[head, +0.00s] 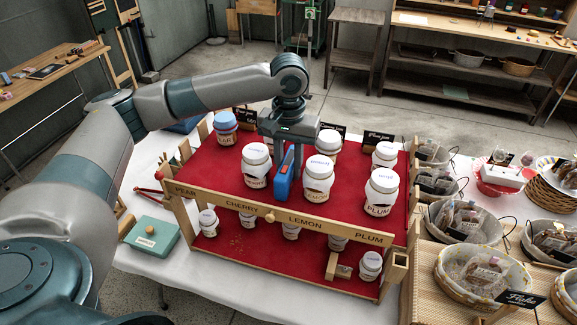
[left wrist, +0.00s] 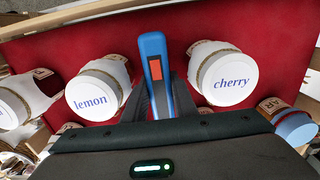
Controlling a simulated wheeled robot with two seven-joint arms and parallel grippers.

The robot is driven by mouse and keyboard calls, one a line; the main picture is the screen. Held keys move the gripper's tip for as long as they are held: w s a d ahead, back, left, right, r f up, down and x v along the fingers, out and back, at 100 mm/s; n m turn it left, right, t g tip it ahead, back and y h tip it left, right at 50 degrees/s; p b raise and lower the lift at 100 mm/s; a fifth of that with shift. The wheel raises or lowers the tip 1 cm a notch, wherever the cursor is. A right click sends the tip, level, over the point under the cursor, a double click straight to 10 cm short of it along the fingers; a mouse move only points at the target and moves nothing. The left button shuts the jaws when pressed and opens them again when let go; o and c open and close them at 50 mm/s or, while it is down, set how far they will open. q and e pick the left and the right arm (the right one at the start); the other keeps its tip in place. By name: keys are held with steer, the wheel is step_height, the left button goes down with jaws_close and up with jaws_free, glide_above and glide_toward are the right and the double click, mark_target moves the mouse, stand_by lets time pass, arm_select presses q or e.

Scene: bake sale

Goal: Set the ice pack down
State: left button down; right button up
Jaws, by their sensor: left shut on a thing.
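The ice pack (head: 284,180), a slim blue block with an orange patch, is upright in my left gripper (head: 291,158). It is over the red cloth of the upper shelf (head: 225,165), between a cherry jar (head: 256,160) and a lemon jar (head: 318,176). In the left wrist view the ice pack (left wrist: 153,52) stands between the two dark fingers (left wrist: 163,95), with the lemon jar (left wrist: 95,92) on the left and the cherry jar (left wrist: 222,75) on the right. I cannot tell whether its lower end touches the cloth. My right gripper is not in view.
A plum jar (head: 381,192) and a blue-lidded jar (head: 225,127) also stand on the upper shelf. A wooden label rail (head: 290,217) runs along its front, with more jars below. A green box (head: 151,241) is at left; baskets (head: 484,270) fill the right.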

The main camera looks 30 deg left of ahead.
mark_target(289, 160)
arm_select(q)
steer(key=shift+f, duration=0.4)
steer(key=shift+f, duration=0.1)
steer(key=c, duration=1.7)
jaws_free()
steer(key=shift+r, duration=0.4)
step_height(289, 160, up, 10)
steer(key=b, duration=0.3)
steer(key=shift+r, duration=0.15)
steer(key=shift+r+b, duration=0.35)
steer(key=shift+r, duration=0.2)
